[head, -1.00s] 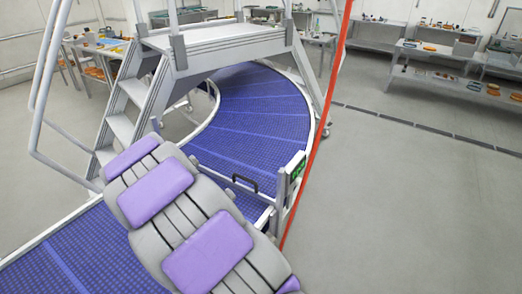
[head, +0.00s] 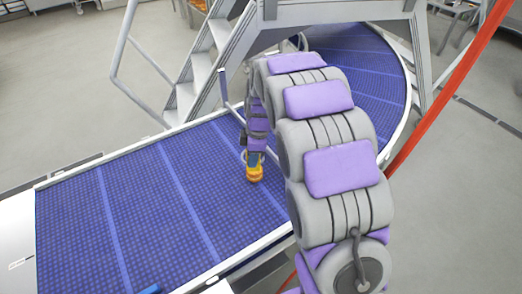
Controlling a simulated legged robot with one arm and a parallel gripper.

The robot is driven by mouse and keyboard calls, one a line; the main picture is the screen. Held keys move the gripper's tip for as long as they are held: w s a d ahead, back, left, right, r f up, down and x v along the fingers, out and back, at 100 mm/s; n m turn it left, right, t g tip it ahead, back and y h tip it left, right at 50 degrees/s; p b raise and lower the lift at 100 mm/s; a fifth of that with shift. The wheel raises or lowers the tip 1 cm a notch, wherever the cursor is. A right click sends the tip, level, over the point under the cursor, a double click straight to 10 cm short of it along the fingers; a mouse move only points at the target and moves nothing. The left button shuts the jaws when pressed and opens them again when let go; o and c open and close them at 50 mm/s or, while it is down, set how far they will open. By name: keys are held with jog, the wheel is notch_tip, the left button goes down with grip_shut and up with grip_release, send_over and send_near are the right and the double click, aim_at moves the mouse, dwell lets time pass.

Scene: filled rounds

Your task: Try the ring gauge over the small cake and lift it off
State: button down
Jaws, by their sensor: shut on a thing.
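My gripper (head: 255,157) hangs from the end of my purple-and-grey arm, pointing down over the blue conveyor belt near its right-hand rail. Its fingers are small and partly hidden. A small yellow-orange round thing (head: 255,175), which looks like the small cake, is directly below the fingers on the belt. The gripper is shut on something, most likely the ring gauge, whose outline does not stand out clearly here. I cannot tell whether the ring is around the cake or above it.
The belt (head: 130,215) is mostly bare to the left and curves away behind my arm. Metal steps (head: 203,68) with handrails stand beyond it. A red upright bar (head: 440,100) slants at right. A small blue thing (head: 151,289) lies at the bottom edge.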

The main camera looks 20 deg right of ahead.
jog(key=shift+w+d+r+n, duration=0.1)
jog(key=shift+w+r+n, duration=0.05)
jog(key=shift+n, duration=0.95)
jog(key=shift+d+r+n+g, duration=0.1)
jog(key=shift+d+n+g, duration=0.2)
jog(key=shift+n, duration=0.4)
jog(key=d+n, duration=0.1)
jog(key=n, duration=0.1)
jog(key=shift+d+f+n, duration=0.25)
jog(key=shift+d+n, duration=0.05)
jog(key=shift+d, duration=0.05)
jog(key=shift+a+f, duration=0.4)
jog(key=shift+f, duration=0.05)
jog(key=shift+d+f, duration=0.15)
jog(key=shift+f, duration=0.15)
notch_tip(320, 180, down, 3)
jog(key=shift+r+b, duration=0.1)
jog(key=shift+b, duration=0.45)
jog(key=shift+d, duration=0.75)
